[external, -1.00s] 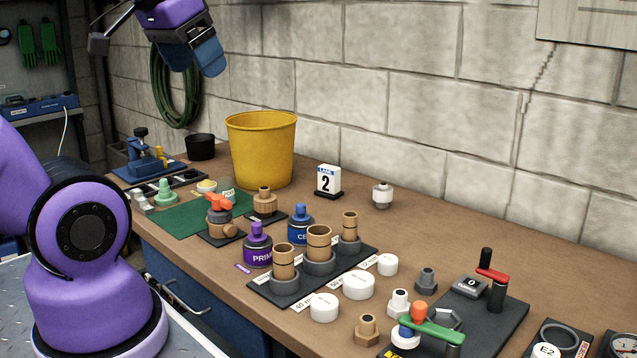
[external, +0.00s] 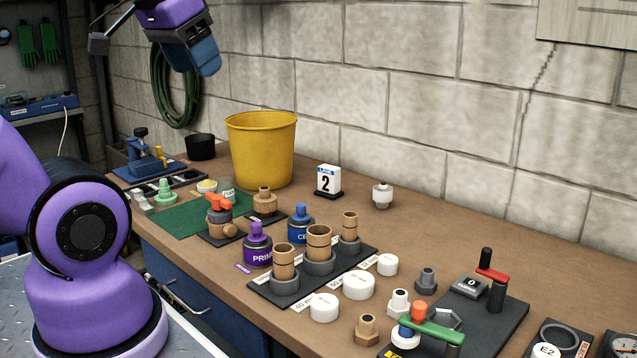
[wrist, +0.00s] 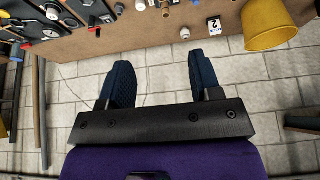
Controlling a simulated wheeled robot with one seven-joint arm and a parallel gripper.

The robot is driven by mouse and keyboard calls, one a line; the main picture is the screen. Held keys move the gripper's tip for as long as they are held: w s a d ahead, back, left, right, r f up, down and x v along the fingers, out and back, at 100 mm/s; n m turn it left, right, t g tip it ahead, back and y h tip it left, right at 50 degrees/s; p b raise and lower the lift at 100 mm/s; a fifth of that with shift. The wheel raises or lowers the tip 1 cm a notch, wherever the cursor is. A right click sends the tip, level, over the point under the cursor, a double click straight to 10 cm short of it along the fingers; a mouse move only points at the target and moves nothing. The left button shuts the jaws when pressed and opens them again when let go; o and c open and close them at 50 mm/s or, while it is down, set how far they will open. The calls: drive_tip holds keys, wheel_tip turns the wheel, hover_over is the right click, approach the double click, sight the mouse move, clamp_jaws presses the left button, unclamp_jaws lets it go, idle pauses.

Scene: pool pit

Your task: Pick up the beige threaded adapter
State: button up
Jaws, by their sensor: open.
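A tan-beige adapter with a hex base and a short round neck (external: 367,330) stands upright near the front edge of the bench, left of the green-handled valve. I cannot tell by label which one is named. My gripper (external: 200,58) is high at the upper left, in front of the block wall and far from both. In the wrist view its two blue fingers (wrist: 160,62) are apart with nothing between them.
A yellow bucket (external: 262,150) stands at the back left. Tan pipe sockets sit on a dark rack (external: 262,288), with white caps (external: 359,285) beside it. The bench behind the rack is mostly clear.

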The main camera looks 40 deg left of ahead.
drive_tip(key=w+d+f+g, duration=0.1)
drive_tip(key=w+d+f, duration=0.35)
drive_tip(key=w, duration=0.35)
drive_tip(key=g, duration=0.4)
hover_over(368, 318)
drive_tip(key=f, duration=2.6)
drive_tip(key=shift+s+a+f, duration=0.2)
drive_tip(key=shift+s+f, duration=0.1)
drive_tip(key=shift+f, duration=0.05)
wheel_tip(368, 318, down, 5)
drive_tip(key=shift+f, duration=0.1)
drive_tip(key=shift+w+d+f, duration=0.1)
drive_tip(key=shift+w+f, duration=0.05)
drive_tip(key=shift+f, duration=1.15)
drive_tip(key=shift+w+d+f, duration=0.1)
drive_tip(key=shift+f, duration=1.2)
drive_tip(key=shift+c, duration=0.5)
drive_tip(key=c, duration=0.6)
